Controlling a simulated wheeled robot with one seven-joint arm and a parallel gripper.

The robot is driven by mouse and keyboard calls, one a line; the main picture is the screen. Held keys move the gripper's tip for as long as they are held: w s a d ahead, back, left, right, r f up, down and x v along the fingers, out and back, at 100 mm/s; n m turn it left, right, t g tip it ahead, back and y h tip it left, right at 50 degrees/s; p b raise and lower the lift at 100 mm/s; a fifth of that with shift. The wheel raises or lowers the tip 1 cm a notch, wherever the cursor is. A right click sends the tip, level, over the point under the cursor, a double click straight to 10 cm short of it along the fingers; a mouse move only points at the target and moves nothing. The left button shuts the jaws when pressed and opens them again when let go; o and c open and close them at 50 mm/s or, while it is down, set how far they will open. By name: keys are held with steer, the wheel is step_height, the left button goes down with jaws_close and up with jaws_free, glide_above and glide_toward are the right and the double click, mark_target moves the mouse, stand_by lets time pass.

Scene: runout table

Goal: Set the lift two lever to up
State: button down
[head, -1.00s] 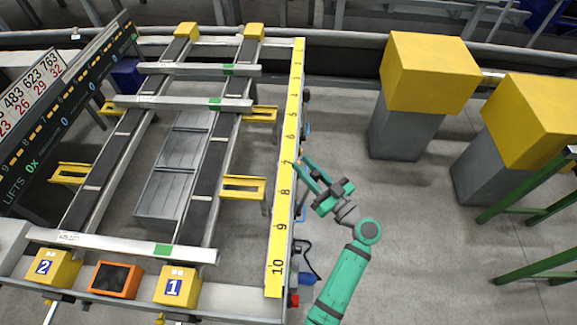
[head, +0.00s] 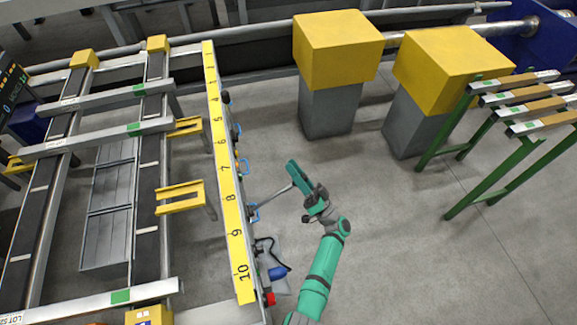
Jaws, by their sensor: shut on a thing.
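My gripper (head: 296,180), teal and dark, is to the right of the table's numbered yellow edge strip (head: 228,180), level with about mark 8. It is shut on a thin grey rod (head: 272,199), which slopes down and left to the table's side. A blue loop handle (head: 254,212) shows at the rod's lower end; I cannot tell whether they are joined. More blue handles (head: 243,166) line that side. No lift label is readable on them, so I cannot tell which lever is lift two or its setting.
Two grey pillars with yellow tops (head: 338,45) (head: 448,70) stand at the upper right. A green-legged rack (head: 470,150) stands at the right. A red part (head: 270,299) and blue item (head: 278,273) sit near the strip's bottom. The floor right of my arm is clear.

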steer(key=shift+w+d+f+m+t+h, duration=0.15)
steer(key=shift+d+f+m+t+h, duration=0.3)
steer(key=shift+d+f+m+t, duration=0.35)
steer(key=shift+w+d+f+m+t+h, duration=0.1)
steer(key=shift+d+f+m+t+h, duration=0.4)
steer(key=shift+f+m, duration=0.45)
steer(key=shift+r, duration=0.1)
steer(key=c, duration=1.5)
jaws_free()
steer(key=shift+a, duration=0.1)
steer(key=shift+o, duration=0.2)
steer(key=v, duration=1)
steer(key=shift+s+d+f, duration=0.2)
steer(key=shift+s+f, duration=0.05)
